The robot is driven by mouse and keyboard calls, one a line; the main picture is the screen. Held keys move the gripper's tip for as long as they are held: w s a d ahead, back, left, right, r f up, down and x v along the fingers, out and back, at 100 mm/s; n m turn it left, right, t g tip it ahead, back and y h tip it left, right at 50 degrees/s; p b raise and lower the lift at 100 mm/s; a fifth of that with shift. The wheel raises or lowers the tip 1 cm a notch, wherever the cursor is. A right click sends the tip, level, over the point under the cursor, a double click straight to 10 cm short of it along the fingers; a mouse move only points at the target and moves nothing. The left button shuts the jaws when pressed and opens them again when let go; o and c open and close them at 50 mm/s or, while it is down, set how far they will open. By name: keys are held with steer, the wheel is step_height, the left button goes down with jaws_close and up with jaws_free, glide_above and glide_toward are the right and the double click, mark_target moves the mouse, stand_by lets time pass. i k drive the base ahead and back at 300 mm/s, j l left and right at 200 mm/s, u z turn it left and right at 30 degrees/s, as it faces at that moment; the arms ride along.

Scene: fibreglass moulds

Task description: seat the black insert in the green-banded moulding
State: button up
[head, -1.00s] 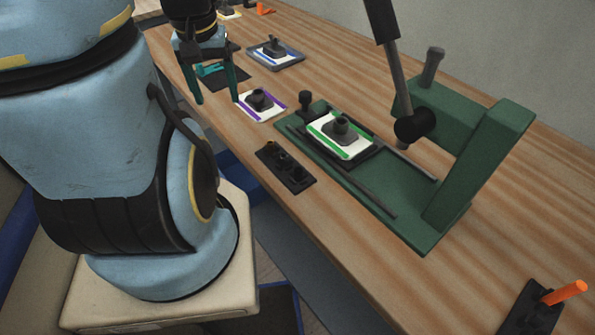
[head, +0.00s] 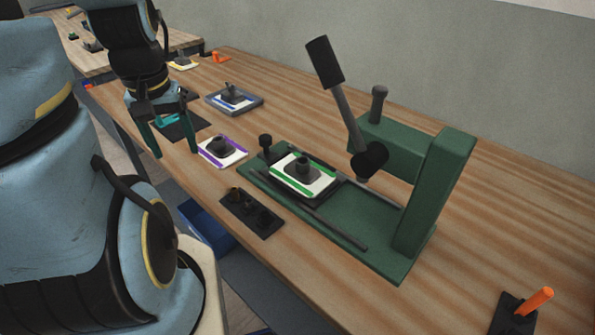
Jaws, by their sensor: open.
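The green-banded moulding (head: 289,184) is a white plate with green strips and a dark grey raised boss (head: 303,167) that has a round opening. It lies on a dark plate on the bed of the green press (head: 340,225). A black holder (head: 264,229) on the bench just left of the press carries several small dark upright pieces; I cannot tell which is the black insert. My gripper (head: 174,152) points down with its two dark teal fingers apart and nothing between them. It is left of the purple-banded moulding (head: 238,155), apart from the green-banded one.
The press lever (head: 345,115) is raised above the bed. A blue-banded moulding in a grey tray (head: 255,108) stands farther back. A black pad (head: 190,130) bears a teal piece (head: 168,120). A black base with an orange handle (head: 537,300) is front right.

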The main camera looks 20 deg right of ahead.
mark_target(307, 177)
steer(key=k+u, duration=0.45)
steer(key=u, duration=0.25)
steer(key=k+u, duration=0.25)
steer(key=u, duration=0.15)
